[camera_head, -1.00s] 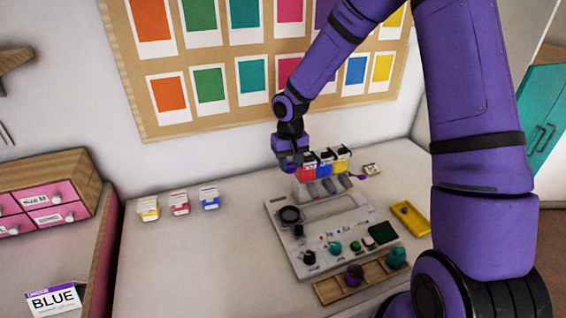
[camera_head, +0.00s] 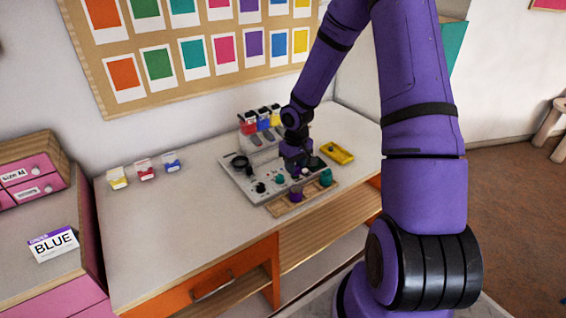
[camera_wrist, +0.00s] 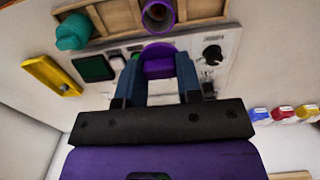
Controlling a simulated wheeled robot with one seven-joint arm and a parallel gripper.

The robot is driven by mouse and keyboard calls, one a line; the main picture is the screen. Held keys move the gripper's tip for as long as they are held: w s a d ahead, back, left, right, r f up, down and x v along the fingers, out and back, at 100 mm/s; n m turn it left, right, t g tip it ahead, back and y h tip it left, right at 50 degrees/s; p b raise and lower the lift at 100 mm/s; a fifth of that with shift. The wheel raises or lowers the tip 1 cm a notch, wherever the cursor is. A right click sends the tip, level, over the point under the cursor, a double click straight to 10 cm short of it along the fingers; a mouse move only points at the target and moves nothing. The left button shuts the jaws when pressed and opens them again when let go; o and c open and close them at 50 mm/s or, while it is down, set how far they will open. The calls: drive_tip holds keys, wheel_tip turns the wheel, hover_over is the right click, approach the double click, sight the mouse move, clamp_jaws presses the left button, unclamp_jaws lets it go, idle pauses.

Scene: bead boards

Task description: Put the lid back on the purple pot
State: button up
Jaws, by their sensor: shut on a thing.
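The purple pot (camera_head: 296,196) sits in the wooden tray at the front of the grey panel. In the wrist view the pot (camera_wrist: 152,25) is open, with a reddish inside. My gripper (camera_wrist: 158,72) is shut on a purple lid (camera_wrist: 158,60), which lies between the two blue-grey fingers, close to the pot and apart from it in the picture. In the head view my gripper (camera_head: 297,165) hangs over the panel just behind the pot, and the lid cannot be made out there.
A teal pot (camera_head: 325,177) stands in the same wooden tray (camera_head: 278,208), right of the purple pot. The grey panel (camera_head: 243,183) carries knobs and a dark square. A yellow tray (camera_head: 338,153) lies to the right. Coloured dispensers (camera_head: 262,122) stand behind.

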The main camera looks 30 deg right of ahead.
drive_tip(key=shift+s+d+f, duration=0.1)
drive_tip(key=shift+s+f, duration=0.15)
drive_tip(key=shift+s, duration=0.15)
drive_tip(key=shift+f, duration=3.05)
drive_tip(key=shift+f, duration=0.15)
drive_tip(key=o, duration=1.5)
drive_tip(key=shift+c, duration=0.2)
drive_tip(key=shift+r, duration=3.55)
clamp_jaws()
